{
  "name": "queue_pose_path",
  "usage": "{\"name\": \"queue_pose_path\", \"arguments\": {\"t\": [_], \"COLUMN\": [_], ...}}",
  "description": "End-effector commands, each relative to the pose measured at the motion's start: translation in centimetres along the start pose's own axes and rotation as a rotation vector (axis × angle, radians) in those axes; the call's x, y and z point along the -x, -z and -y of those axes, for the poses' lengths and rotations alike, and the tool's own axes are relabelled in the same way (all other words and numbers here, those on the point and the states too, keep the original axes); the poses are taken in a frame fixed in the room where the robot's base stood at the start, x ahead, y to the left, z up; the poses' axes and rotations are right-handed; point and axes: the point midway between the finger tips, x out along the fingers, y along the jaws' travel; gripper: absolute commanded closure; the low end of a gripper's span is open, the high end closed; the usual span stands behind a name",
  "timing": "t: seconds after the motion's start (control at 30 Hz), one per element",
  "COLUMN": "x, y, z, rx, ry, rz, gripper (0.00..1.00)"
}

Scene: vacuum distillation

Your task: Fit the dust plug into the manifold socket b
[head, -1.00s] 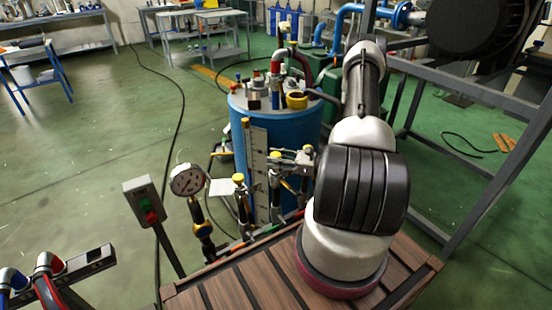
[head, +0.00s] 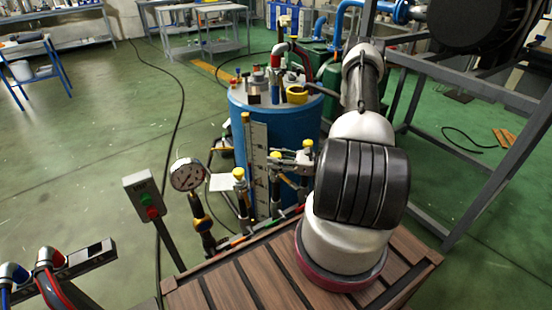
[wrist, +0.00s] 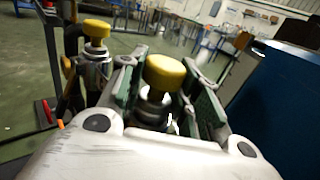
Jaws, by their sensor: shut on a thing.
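My gripper (wrist: 160,90) is shut on a yellow-capped piece with a metallic body, which I take to be the dust plug (wrist: 166,72). In the wrist view the plug stands between the two green-padded fingers, cap uppermost. In the head view my gripper (head: 294,159) is small and partly hidden by my arm, beside the blue tank above the manifold. Manifold fittings with yellow tops stand to its left, one of them a yellow-topped fitting (head: 239,174); one also shows in the wrist view (wrist: 97,29). I cannot tell which socket is b, nor whether the plug touches a socket.
The blue tank (head: 262,125) stands close behind and right of the manifold in the wrist view. A pressure gauge (head: 187,174) and a switch box (head: 145,197) stand to the left. A grey steel frame (head: 470,190) is at the right. Open green floor lies left.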

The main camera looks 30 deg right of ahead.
Motion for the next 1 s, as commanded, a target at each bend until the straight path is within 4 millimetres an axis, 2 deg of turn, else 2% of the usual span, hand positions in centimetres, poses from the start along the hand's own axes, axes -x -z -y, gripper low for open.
{"name": "queue_pose_path", "arguments": {"t": [0.17,0.2,0.3,0.33,0.63,0.73,0.87,1.0], "x": [0.0,0.0,0.0,0.0,0.1,0.7,2.9,6.1], "y": [0.4,0.4,0.4,0.4,0.4,0.4,0.4,0.4], "z": [0.0,0.0,0.0,0.0,0.0,0.1,0.1,0.1], "rx": [0.000,0.000,0.000,0.000,0.000,0.000,0.000,0.001], "ry": [0.000,0.000,0.000,0.000,0.000,0.002,0.005,0.006], "rz": [0.000,0.000,0.000,0.000,0.000,0.000,0.000,0.000], "gripper": [0.95,0.64,0.45,0.42,0.42,0.42,0.42,0.42]}}
